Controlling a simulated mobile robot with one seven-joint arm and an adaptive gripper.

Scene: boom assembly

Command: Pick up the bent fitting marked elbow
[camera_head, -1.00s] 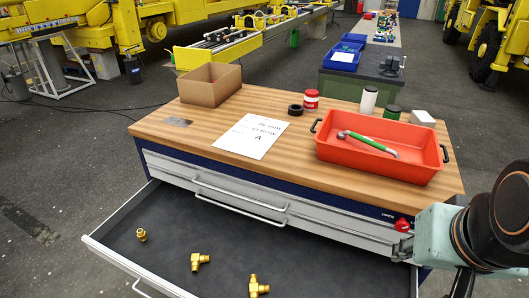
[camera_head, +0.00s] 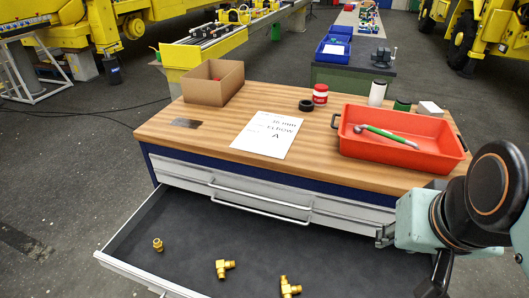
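Three brass-coloured fittings lie apart in the open drawer (camera_head: 185,215). The left one (camera_head: 157,244) is short and looks straight. The middle one (camera_head: 225,268) is bent, with two arms at an angle. The right one (camera_head: 290,287) has a branching shape and sits near the bottom edge of the picture; I cannot tell its exact form. No marking is legible on any fitting. Part of my arm shows at the right, over the drawer's right end. Dark parts near my gripper (camera_head: 385,236) show beside it, but the fingers are not clear. Nothing touches the fittings.
The wooden bench top (camera_head: 215,150) carries a printed sheet (camera_head: 267,134) with "elbow" and "A", a cardboard box (camera_head: 212,85), a black ring (camera_head: 306,105), a red can (camera_head: 320,93) and an orange tray (camera_head: 400,150) holding a green-handled hammer (camera_head: 388,135). The space above the drawer's left and middle is clear.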

